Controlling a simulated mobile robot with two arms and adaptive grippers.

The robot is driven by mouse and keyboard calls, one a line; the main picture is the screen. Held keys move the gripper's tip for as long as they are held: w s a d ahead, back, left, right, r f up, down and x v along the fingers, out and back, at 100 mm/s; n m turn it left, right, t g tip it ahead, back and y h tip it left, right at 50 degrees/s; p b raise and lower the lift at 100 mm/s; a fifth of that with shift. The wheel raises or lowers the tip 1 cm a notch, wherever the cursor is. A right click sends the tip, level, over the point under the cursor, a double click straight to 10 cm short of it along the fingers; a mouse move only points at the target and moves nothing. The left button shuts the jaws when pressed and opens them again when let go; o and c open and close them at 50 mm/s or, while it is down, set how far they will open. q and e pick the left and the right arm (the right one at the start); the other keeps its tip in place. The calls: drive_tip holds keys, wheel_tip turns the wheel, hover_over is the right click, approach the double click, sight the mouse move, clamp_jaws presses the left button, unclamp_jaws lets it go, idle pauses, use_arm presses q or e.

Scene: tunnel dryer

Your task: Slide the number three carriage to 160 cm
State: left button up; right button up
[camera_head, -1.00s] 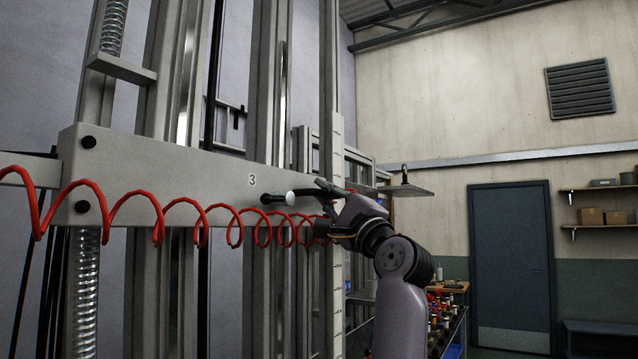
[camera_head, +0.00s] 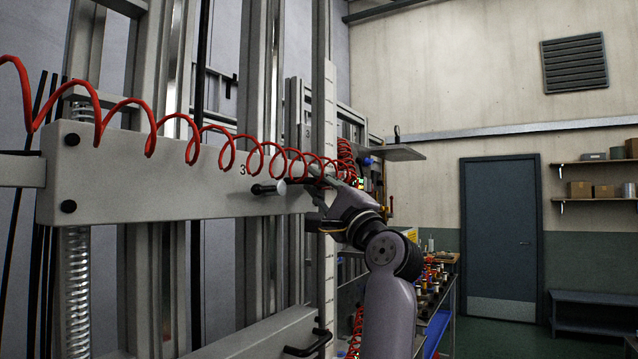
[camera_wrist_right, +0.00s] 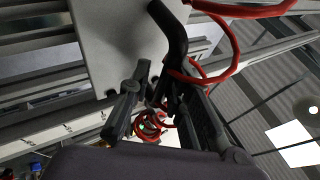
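My right gripper (camera_head: 322,192) is at the plate's right end. In the right wrist view, its fingers (camera_wrist_right: 160,95) close around the lower part of the black curved handle (camera_wrist_right: 172,35), with the plate beside it. A pale upright scale (camera_head: 329,215) stands just behind the gripper; its figures are too small to read. My left gripper is not in view.
A red coiled hose (camera_head: 151,138) hangs across the plate and passes close to my right gripper. A lower grey carriage (camera_head: 255,335) with a black handle (camera_head: 310,345) is below.

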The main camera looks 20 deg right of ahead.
drive_tip(key=shift+o, duration=0.5)
drive_tip(key=shift+f, duration=0.1)
drive_tip(key=v, duration=1.2)
